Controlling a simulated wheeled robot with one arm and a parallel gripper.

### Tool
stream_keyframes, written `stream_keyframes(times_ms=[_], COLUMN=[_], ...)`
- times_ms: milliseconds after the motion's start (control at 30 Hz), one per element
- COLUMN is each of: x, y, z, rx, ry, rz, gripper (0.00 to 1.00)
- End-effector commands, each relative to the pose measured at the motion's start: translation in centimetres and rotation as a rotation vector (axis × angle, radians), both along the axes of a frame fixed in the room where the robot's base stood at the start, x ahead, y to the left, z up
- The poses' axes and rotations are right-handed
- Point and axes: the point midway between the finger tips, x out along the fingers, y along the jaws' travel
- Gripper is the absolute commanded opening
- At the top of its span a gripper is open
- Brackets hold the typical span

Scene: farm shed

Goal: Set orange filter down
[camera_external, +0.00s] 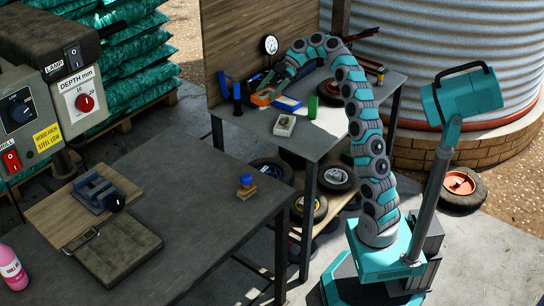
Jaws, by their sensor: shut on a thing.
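The orange filter (261,99) is a small orange block-like shape at the left part of the back workbench, partly hidden by my gripper. My arm arches over the bench from the right, and my gripper (268,91) points down to the left at its end. My gripper is shut on the orange filter. The filter is at or just above the bench top; I cannot tell whether it touches.
Close by on the back workbench (345,125) are a blue cylinder (237,97), a blue item (288,104), a green block (313,107) and a pale box (284,126). A wooden panel (240,40) rises behind. The front table (190,185) has free room.

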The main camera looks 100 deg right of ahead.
Motion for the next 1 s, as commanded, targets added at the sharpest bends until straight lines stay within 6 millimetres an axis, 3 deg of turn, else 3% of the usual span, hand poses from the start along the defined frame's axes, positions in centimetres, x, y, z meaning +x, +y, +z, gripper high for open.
stream_keyframes(times_ms=[167,367,700,1000], x=[2.0,8.1,18.0,23.5], y=[1.5,6.7,19.3,32.5], z=[-0.4,-1.5,-3.4,-4.7], rx=[0.0,-0.002,-0.009,-0.012], ry=[0.002,0.006,0.01,0.002], rz=[0.025,0.092,0.223,0.338], gripper=[0.1,0.1,0.1,0.1])
